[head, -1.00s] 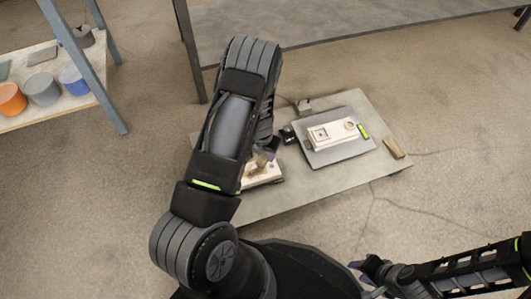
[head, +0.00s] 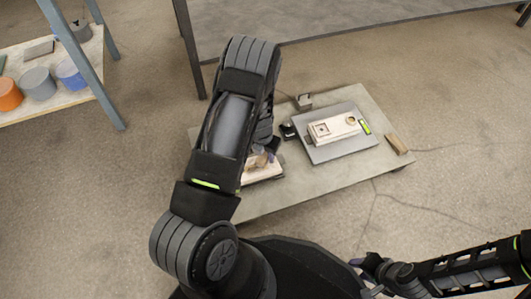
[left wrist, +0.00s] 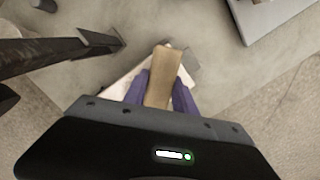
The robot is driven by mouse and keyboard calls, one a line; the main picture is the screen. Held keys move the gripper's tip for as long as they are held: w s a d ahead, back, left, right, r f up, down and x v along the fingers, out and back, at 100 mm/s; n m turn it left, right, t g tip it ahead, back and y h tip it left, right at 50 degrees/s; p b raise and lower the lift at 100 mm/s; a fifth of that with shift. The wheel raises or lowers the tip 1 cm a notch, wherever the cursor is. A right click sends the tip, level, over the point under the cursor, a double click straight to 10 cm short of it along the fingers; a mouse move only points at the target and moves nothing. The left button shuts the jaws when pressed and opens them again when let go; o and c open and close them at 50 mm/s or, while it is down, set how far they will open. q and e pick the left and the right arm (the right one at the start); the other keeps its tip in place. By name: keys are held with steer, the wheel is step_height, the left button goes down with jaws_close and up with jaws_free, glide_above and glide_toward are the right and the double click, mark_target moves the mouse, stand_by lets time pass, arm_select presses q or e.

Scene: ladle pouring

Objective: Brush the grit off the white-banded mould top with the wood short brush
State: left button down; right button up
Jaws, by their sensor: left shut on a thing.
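My left gripper (head: 270,152) is shut on a wooden brush (left wrist: 163,77), seen in the left wrist view between the purple fingers. In the head view a small part of the brush (head: 261,160) shows below my forearm. It is over a pale block-shaped mould part (head: 264,173) at the table's left, which also shows under the fingers in the wrist view (left wrist: 120,88); whether they touch cannot be told. A second pale mould part (head: 336,129), with a square recess and a round ring, lies on a grey plate. No white band or grit is distinguishable. My right gripper (head: 366,268) is at the lower right, too small to read.
The grey plate (head: 340,152) also carries a green-yellow strip (head: 365,127). A brown wooden block (head: 396,144) lies at the table's right edge. A small grey block (head: 304,100) is at the back. A shelf with pots (head: 39,85) stands left. The front of the table is clear.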

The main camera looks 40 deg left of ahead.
arm_select(q)
steer(key=shift+f+b, duration=0.65)
steer(key=shift+f, duration=0.25)
steer(key=shift+s+a, duration=0.5)
steer(key=shift+s, duration=0.25)
steer(key=shift+s+a, duration=0.5)
steer(key=shift+s, duration=0.2)
steer(key=shift+s+a+f+b, duration=0.1)
steer(key=shift+s+a+b, duration=0.15)
steer(key=shift+s+a, duration=0.4)
steer(key=shift+s+a+b, duration=0.25)
steer(key=shift+s+a, duration=0.15)
steer(key=shift+s, duration=0.45)
steer(key=shift+s, duration=0.1)
